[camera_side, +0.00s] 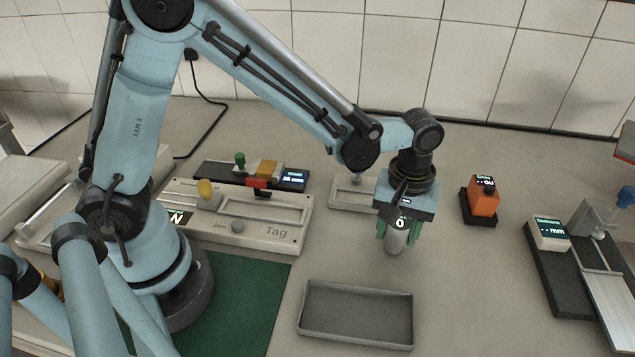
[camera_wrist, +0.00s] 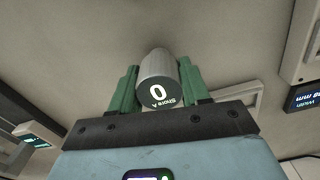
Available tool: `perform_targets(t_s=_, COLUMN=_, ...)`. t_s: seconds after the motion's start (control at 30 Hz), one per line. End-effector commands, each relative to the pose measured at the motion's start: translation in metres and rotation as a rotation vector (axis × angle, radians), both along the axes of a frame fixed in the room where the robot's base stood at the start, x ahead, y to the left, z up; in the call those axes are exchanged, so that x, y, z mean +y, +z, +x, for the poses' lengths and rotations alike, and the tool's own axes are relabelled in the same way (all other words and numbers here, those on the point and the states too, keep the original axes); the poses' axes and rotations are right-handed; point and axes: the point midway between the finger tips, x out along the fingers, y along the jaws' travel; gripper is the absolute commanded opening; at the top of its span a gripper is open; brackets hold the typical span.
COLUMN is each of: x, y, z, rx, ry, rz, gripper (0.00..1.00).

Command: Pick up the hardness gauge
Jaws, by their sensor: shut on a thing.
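The hardness gauge (camera_side: 395,240) is a grey cylinder with a dark round face reading 0; the words "Shore A" on it show in the wrist view (camera_wrist: 158,80). My gripper (camera_side: 398,234) has its green fingers closed on both sides of the gauge, and it also shows in the wrist view (camera_wrist: 158,88). The gauge hangs upright between the fingers, behind the grey tray. Its lower end is near the bench top, and I cannot tell whether it touches.
An empty grey tray (camera_side: 356,340) lies in front of the gripper. A light stand (camera_side: 352,193) is just behind and left. An orange device (camera_side: 484,198) stands to the right, a thickness device (camera_side: 549,235) farther right. A long base marked Tag (camera_side: 285,236) is at left. Bench between is clear.

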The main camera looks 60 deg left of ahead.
Motion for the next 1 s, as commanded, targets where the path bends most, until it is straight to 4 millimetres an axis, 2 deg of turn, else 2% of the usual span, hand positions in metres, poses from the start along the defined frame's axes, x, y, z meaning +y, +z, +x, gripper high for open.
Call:
perform_targets(t_s=0.27, x=0.000, y=0.035, z=-0.001, rx=0.001, ry=0.000, rz=0.001, gripper=0.08)
perform_targets(t_s=0.5, x=-0.034, y=0.068, z=-0.044, rx=0.001, ry=-0.008, rz=0.001, gripper=0.08)
perform_targets(t_s=0.7, x=-0.056, y=0.090, z=-0.073, rx=0.001, ry=-0.005, rz=0.001, gripper=0.08)
perform_targets(t_s=1.0, x=-0.071, y=0.104, z=-0.091, rx=0.001, ry=0.000, rz=0.001, gripper=0.08)
